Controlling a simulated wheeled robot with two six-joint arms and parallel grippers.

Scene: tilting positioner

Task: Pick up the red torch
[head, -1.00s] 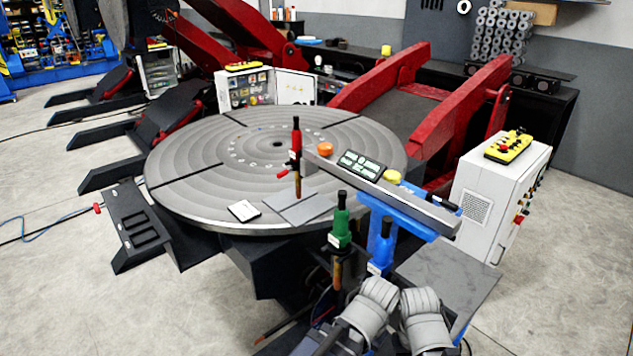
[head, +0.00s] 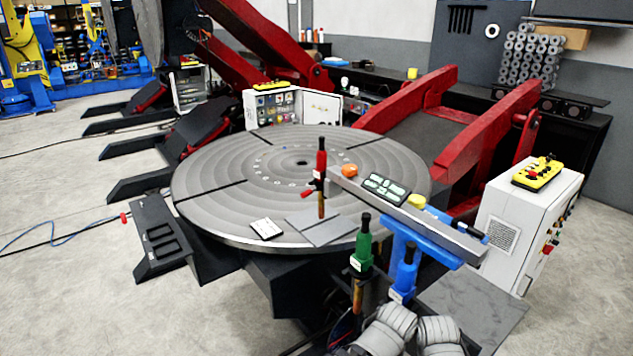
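The red torch (head: 321,162) stands upright near the front of the round grey turntable (head: 215,190), at the left end of a grey bar (head: 445,225). It has a black top, a red body and a brown lower part. Its lower end is in front of a grey square plate (head: 318,232); I cannot tell whether they touch. A green torch (head: 362,250) and a blue torch (head: 404,272) stand upright nearer to me, below the bar. Neither of my grippers is in view.
An orange round item (head: 349,170), a dark panel with pale displays (head: 386,189) and a yellow item (head: 417,201) lie along the bar. A white cabinet (head: 520,225) stands at right, red arms (head: 490,130) behind. Grey ribbed bundles (head: 395,322) are at the bottom. Open floor lies left.

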